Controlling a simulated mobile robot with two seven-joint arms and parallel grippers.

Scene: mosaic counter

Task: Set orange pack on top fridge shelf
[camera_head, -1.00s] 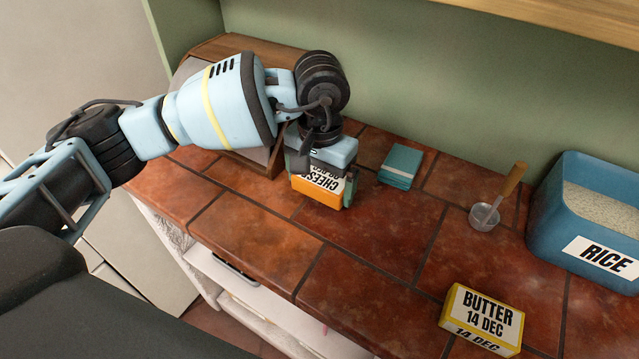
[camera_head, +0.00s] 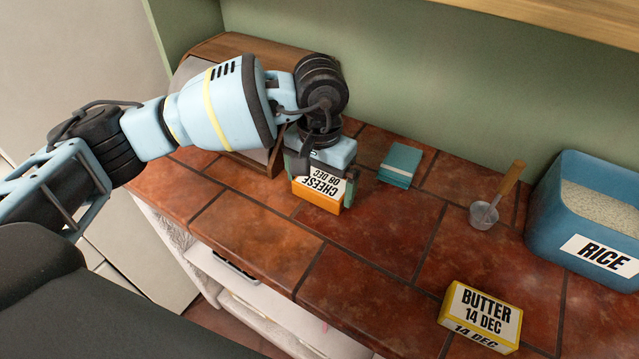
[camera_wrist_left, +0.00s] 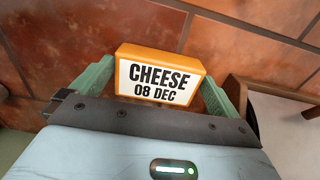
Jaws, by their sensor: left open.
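The orange pack (camera_head: 318,193), labelled CHEESE 08 DEC, rests on the tiled counter in front of a wooden box. My left gripper (camera_head: 322,180) is over it from above and behind. In the left wrist view the orange pack (camera_wrist_left: 160,76) lies between the two green fingers of the left gripper (camera_wrist_left: 155,85). The fingers are open, one on each side of the pack, with narrow gaps showing. The right gripper is not in view, and no open fridge shelf can be made out.
A yellow butter pack (camera_head: 482,318) lies at the counter's front right. A teal block (camera_head: 400,165), a small metal scoop (camera_head: 484,215) and a blue rice tub (camera_head: 590,215) stand to the right. The wooden box (camera_head: 240,48) is behind my left arm. The middle tiles are clear.

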